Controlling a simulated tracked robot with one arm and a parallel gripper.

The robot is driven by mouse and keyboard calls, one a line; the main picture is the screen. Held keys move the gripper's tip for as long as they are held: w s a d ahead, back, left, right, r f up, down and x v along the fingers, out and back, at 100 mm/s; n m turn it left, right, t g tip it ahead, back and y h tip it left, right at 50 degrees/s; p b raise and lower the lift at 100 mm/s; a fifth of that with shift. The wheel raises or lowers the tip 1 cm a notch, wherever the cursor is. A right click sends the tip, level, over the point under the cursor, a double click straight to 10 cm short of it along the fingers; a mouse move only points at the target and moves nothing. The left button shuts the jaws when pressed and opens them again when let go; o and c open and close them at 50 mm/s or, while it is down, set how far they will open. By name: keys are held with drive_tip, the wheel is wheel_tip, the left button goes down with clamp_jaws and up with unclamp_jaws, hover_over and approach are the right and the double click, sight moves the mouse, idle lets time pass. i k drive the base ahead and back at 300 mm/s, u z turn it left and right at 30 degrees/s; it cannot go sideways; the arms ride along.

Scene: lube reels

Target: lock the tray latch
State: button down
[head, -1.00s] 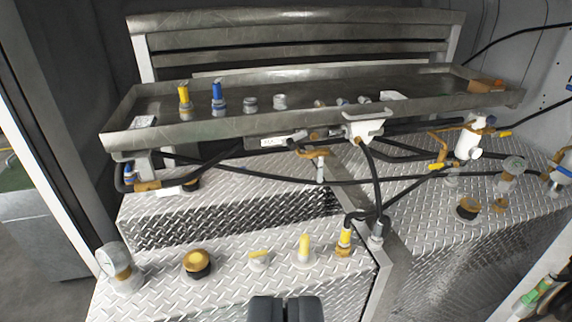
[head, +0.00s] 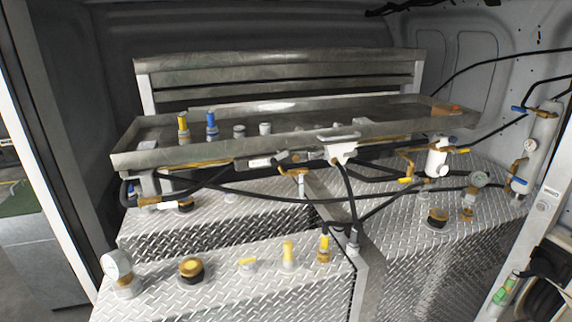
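The metal tray (head: 200,152) spans the middle of the view above the diamond-plate tanks, with yellow and blue fittings and several small caps standing in it. A white bracket with a handle (head: 340,148) sits at the middle of its front edge; it may be the tray latch, but I cannot tell whether it is locked. A grey latch-like piece with a white label (head: 262,162) is under the front edge, left of the bracket. My gripper is out of the picture.
Black hoses (head: 352,205) hang below the bracket. A gauge (head: 117,265) and yellow-handled valves (head: 289,252) stand on the front tank (head: 225,290). A white filter (head: 437,158) is at right, beside brass valves. Open air lies in front of the tray.

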sight(273, 160)
drive_tip(key=z, duration=0.6)
drive_tip(key=i, duration=1.25)
drive_tip(key=u, duration=0.3)
drive_tip(key=i, duration=1.2)
drive_tip(key=u, duration=0.9)
